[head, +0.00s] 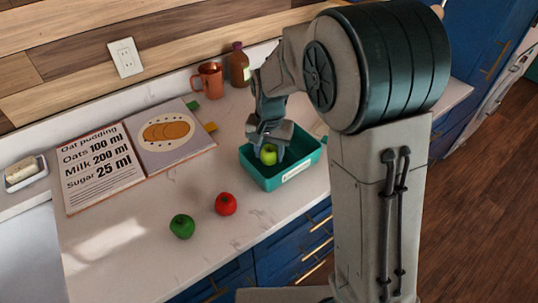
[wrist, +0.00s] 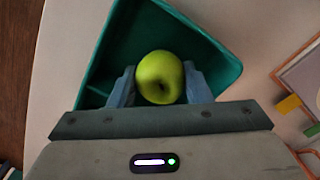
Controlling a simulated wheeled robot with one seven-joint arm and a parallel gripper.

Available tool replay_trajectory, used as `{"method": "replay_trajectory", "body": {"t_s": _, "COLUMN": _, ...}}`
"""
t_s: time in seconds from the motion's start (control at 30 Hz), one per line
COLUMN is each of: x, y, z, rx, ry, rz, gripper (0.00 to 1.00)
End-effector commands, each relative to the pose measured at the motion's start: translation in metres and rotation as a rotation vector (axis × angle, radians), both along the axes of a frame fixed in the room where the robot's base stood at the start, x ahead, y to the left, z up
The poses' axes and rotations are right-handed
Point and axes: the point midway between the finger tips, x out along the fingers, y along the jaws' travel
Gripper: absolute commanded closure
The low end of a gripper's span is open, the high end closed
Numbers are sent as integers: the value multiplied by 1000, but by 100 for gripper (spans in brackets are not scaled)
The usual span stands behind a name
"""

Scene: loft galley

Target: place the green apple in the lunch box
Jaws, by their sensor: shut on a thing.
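The green apple (head: 268,155) is a light yellow-green fruit, and it also shows in the wrist view (wrist: 160,77). My gripper (head: 269,150) is shut on it, with a blue finger on each side of the apple in the wrist view (wrist: 160,86). The lunch box (head: 262,183) is a teal open box with a pale label on its front, standing on the counter. The apple and fingers are over the box's opening; the wrist view shows the teal box walls (wrist: 222,62) around them. I cannot tell whether the apple touches the box floor.
A dark green round item (head: 182,226) and a red one (head: 225,204) lie on the counter in front of the box. An open recipe book (head: 103,167) lies left. A copper mug (head: 211,80) and brown bottle (head: 239,65) stand behind. A butter dish (head: 25,174) is far left.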

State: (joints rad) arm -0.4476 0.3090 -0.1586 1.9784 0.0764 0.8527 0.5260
Motion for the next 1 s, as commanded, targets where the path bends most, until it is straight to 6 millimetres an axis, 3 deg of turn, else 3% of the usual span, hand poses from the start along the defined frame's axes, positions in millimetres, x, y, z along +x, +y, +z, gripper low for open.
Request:
{"method": "replay_trajectory", "body": {"t_s": 0.17, "x": -1, "y": 0, "z": -22, "rx": -2, "ry": 3, "rz": 0, "gripper": 79}}
{"method": "replay_trajectory", "body": {"t_s": 0.57, "x": 0, "y": 0, "z": -28, "rx": -1, "ry": -1, "rz": 0, "gripper": 79}}
{"method": "replay_trajectory", "body": {"t_s": 0.6, "x": 0, "y": 0, "z": -27, "rx": -1, "ry": -1, "rz": 0, "gripper": 48}}
{"method": "replay_trajectory", "body": {"t_s": 0.67, "x": 0, "y": 0, "z": -27, "rx": -1, "ry": -1, "rz": 0, "gripper": 34}}
{"method": "replay_trajectory", "body": {"t_s": 1.0, "x": 0, "y": -1, "z": -23, "rx": -1, "ry": -1, "rz": 0, "gripper": 34}}
